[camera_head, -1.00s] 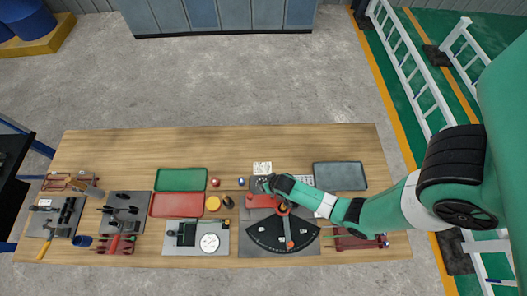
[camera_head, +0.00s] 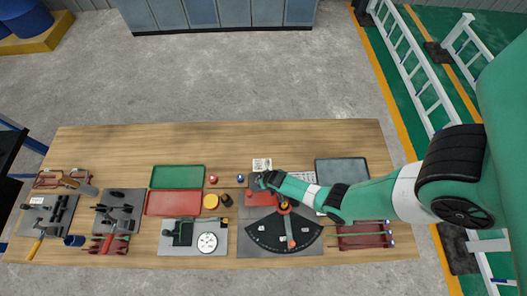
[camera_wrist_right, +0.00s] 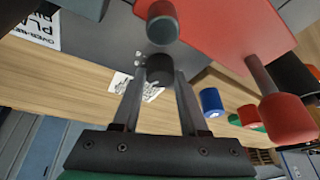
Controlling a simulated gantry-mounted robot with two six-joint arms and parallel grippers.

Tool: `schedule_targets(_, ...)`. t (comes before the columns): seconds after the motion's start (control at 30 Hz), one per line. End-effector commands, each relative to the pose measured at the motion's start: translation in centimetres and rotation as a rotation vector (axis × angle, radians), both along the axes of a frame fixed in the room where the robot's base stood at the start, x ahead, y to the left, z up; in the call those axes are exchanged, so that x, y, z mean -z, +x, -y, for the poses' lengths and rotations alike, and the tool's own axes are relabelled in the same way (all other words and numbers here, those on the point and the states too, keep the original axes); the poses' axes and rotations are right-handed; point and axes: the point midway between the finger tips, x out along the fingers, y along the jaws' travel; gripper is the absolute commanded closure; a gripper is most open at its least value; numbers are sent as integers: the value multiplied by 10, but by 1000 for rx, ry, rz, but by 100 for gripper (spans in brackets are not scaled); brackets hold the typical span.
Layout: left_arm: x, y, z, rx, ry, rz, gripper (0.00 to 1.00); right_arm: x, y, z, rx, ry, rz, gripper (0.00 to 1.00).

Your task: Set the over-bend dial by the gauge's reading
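A black fan-shaped scale (camera_head: 270,238) with white marks and a red-tipped pointer (camera_head: 290,230) lies on a grey plate at the front right of the bench; it looks like the gauge, but its reading is too small to tell. My right gripper (camera_head: 262,181) is at the back of that plate, by the red block (camera_head: 259,197). In the right wrist view my right gripper (camera_wrist_right: 160,75) has its fingers apart on both sides of a dark round knob (camera_wrist_right: 158,66); whether they press on it I cannot tell. A label reading partly "OVER-BE" (camera_wrist_right: 40,25) is nearby. My left gripper is out of view.
A plate with a white round dial (camera_head: 207,242) lies to the left. Green (camera_head: 177,177), red (camera_head: 173,203) and grey (camera_head: 342,172) trays, a blue-topped piece (camera_head: 240,178) and a red one (camera_head: 213,180) surround the work area. The back strip of the bench is clear.

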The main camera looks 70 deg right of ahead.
Motion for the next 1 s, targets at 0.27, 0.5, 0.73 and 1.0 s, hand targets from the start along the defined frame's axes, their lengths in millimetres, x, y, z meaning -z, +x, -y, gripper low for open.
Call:
schedule_targets(0.27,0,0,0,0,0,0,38,0,0,0,0,0,0,100)
schedule_targets(0.5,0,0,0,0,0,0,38,0,0,0,-22,1,1,100)
schedule_targets(0.73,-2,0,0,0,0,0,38,0,-1,1,-121,1,0,100)
schedule_targets(1.0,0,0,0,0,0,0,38,1,-1,3,-335,2,3,100)
